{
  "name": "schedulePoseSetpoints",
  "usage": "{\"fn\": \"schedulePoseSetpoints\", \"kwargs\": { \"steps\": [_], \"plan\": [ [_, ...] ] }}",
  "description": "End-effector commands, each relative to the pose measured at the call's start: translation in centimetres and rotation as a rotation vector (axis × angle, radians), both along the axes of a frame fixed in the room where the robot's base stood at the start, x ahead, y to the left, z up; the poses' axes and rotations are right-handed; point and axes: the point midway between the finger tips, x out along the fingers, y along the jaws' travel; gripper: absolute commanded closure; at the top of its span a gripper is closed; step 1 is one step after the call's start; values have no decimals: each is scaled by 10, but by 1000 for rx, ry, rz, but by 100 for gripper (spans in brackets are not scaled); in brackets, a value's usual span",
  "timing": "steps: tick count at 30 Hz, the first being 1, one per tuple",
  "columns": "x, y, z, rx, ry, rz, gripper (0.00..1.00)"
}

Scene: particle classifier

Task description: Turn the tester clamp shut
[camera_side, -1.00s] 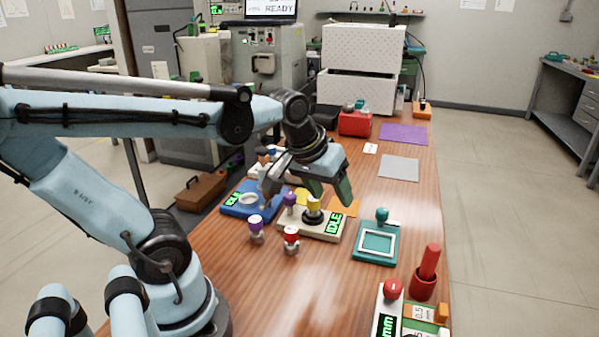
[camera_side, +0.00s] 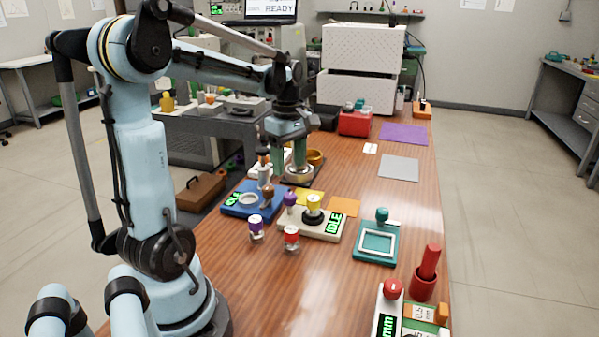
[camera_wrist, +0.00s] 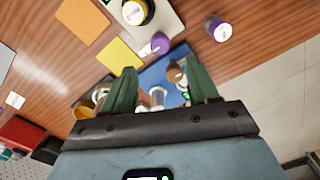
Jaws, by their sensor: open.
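I cannot tell for sure which station is the tester clamp. A blue station (camera_side: 238,205) with a lit green display holds a white ring, and a brown knob (camera_side: 268,192) stands at its right; the knob also shows in the wrist view (camera_wrist: 176,73). A white station (camera_side: 300,228) reading IDLE carries a yellow-topped jar (camera_side: 313,204) on a black seat and a purple knob (camera_side: 290,199). My gripper (camera_side: 288,161) points down behind the blue station, beside a round metal disc (camera_side: 298,173). In the wrist view my gripper (camera_wrist: 161,86) is open, with nothing visibly held.
A purple-topped jar (camera_side: 255,227) and a red-topped jar (camera_side: 291,237) stand in front. A teal frame station (camera_side: 375,257) is at right. A gold bowl (camera_side: 316,156) sits behind the disc. Yellow and orange mats lie nearby.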

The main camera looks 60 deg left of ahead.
Motion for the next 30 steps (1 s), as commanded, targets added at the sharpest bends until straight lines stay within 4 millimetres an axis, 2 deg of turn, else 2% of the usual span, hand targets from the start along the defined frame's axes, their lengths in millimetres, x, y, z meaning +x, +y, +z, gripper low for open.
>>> {"fn": "schedulePoseSetpoints", "kwargs": {
  "steps": [9, 15, 21, 30],
  "plan": [
    [1, 0, -49, 1, -2, -3, 41],
    [1, 0, -74, 1, -3, -3, 41],
    [1, 0, -87, 1, -3, -4, 41],
    [0, 0, -90, 1, -3, -4, 41]
  ]
}}
